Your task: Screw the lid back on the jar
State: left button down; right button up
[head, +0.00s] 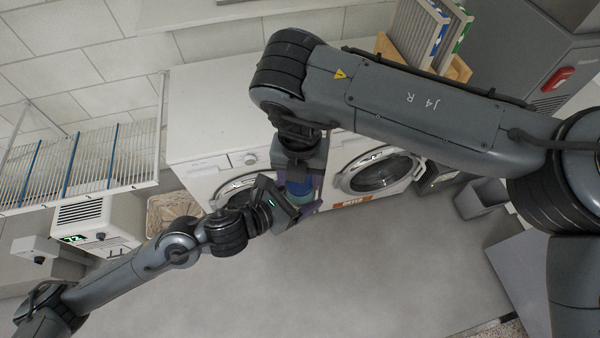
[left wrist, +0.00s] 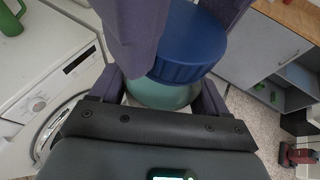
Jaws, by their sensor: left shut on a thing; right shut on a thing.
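The jar (left wrist: 162,95) is teal-green with a ribbed blue lid (left wrist: 192,45) over its mouth. In the head view the lid (head: 300,187) and jar are small and partly covered by my grippers. My left gripper (left wrist: 160,92) has a finger on either side of the jar and is shut on it. My right gripper (head: 304,172) comes down from above and is shut on the lid; its purple fingers flank the lid in the left wrist view. The lid looks close against the jar. I cannot tell whether the threads are engaged. The jar's lower part is hidden.
White front-loading washers (head: 380,172) stand behind the grippers. A wire drying rack (head: 80,165) and a wicker basket (head: 172,208) are at the left. A wooden holder with binders (head: 430,40) is at the top. A grey bin (head: 482,197) stands right. The floor below is clear.

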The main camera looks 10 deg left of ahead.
jog(key=m, duration=0.6)
jog(key=shift+m, duration=0.3)
jog(key=m, duration=0.5)
jog(key=shift+m, duration=0.3)
jog(key=o, duration=1.2)
jog(key=shift+o, duration=0.2)
notch_tip(320, 180, up, 12)
